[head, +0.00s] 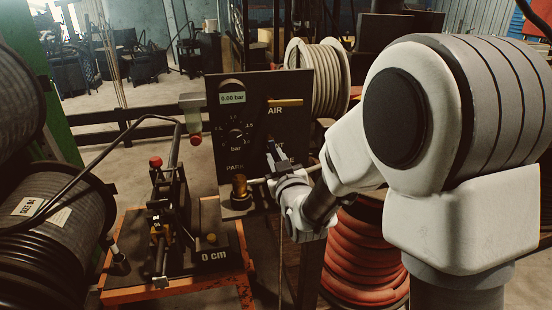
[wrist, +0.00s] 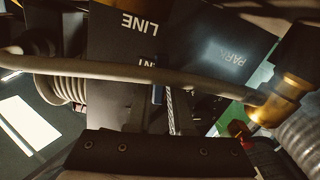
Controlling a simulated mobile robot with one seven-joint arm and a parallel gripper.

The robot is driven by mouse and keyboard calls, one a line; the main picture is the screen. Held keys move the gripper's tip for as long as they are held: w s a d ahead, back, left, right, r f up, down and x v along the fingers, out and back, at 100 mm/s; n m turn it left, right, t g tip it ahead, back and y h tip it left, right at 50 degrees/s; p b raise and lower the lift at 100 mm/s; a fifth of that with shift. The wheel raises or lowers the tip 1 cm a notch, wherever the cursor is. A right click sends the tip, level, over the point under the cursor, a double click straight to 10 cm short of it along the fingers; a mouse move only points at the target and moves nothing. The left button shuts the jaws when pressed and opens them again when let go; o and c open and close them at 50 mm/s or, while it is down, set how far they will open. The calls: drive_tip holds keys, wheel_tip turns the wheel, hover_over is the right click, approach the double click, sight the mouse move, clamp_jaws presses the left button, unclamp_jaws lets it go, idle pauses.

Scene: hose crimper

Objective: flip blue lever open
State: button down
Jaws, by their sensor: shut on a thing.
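The black control panel (head: 258,120) stands upright in the middle of the head view, marked AIR and PARK. My gripper (head: 271,148) reaches its lower right face from the right. In the wrist view the fingertips (wrist: 164,98) are shut at a small blue lever (wrist: 157,94), below the LINE lettering. Only a narrow blue strip of the lever shows; its far end and pivot are hidden. A pale hose (wrist: 110,70) crosses the wrist view close to the fingertips and runs to a brass fitting (wrist: 272,108). I cannot tell whether the hose touches the fingers.
The brass fitting also shows in the head view (head: 239,187) at the panel's lower left. An orange-framed bench (head: 185,290) carries a clamp fixture with a red knob (head: 155,162). Hose reels stand at the left (head: 45,215), behind (head: 325,75) and below my arm (head: 360,255).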

drive_tip(key=shift+a+f+m+b, duration=0.15)
drive_tip(key=shift+a+m+b, duration=0.05)
drive_tip(key=shift+m+b, duration=0.6)
drive_tip(key=shift+a+r+m+b, duration=0.2)
drive_tip(key=shift+m+b, duration=0.35)
drive_tip(key=shift+m, duration=0.05)
drive_tip(key=c, duration=0.8)
unclamp_jaws()
drive_tip(key=shift+s+f, duration=0.1)
drive_tip(key=shift+s, duration=0.05)
